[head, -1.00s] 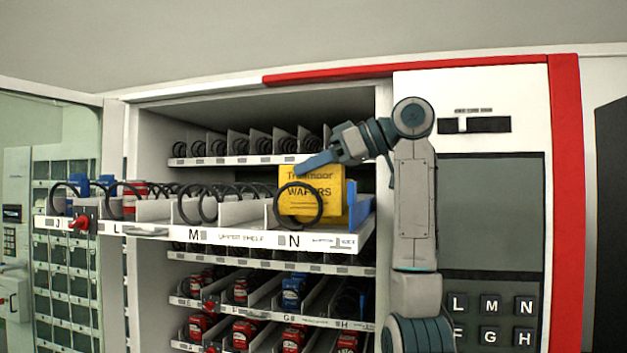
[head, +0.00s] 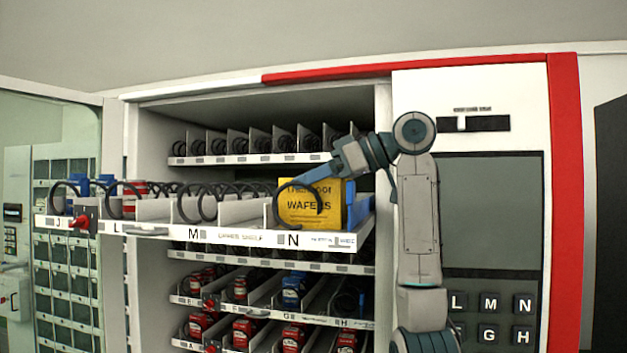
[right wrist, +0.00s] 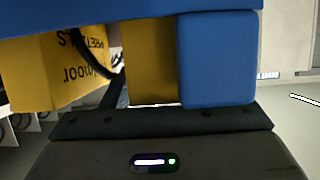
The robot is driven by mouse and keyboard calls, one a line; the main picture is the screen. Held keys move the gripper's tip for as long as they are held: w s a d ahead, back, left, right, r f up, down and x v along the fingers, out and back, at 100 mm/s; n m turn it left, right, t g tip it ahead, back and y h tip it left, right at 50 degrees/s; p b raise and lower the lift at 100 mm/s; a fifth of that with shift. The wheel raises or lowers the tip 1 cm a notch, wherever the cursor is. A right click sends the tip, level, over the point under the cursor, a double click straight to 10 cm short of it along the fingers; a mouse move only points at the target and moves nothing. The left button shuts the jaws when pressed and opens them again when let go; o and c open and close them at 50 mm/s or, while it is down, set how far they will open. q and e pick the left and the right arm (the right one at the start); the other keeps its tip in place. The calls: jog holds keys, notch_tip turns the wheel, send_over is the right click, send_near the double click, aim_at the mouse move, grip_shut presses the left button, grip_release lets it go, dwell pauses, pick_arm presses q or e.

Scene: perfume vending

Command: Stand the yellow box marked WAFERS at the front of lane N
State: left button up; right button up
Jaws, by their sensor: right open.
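The yellow box (head: 312,213) marked WAFERS stands about upright at the front of lane N, its lettering facing out. Its foot is hidden behind the shelf's front strip (head: 262,238), so I cannot tell whether it touches the lane floor. The black coil (head: 279,207) of lane N overlaps its left part. My right gripper (head: 306,180) is open at the box's top edge, a blue finger crossing in front of it. The right wrist view shows yellow packaging (right wrist: 75,65) with upside-down lettering close to the gripper. My left gripper is not in view.
A bright blue item (head: 352,207) stands right beside the box. Lane M (head: 205,207) with its coils lies to the left. Another shelf (head: 250,159) is above and stocked shelves (head: 300,318) are below. The cabinet's keypad panel (head: 490,305) is at right.

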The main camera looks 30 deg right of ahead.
jog(key=shift+r, duration=0.2)
jog(key=shift+s+d, duration=0.25)
jog(key=p+v, duration=0.1)
jog(key=v, duration=1)
jog(key=shift+r, duration=0.1)
dwell(0.6)
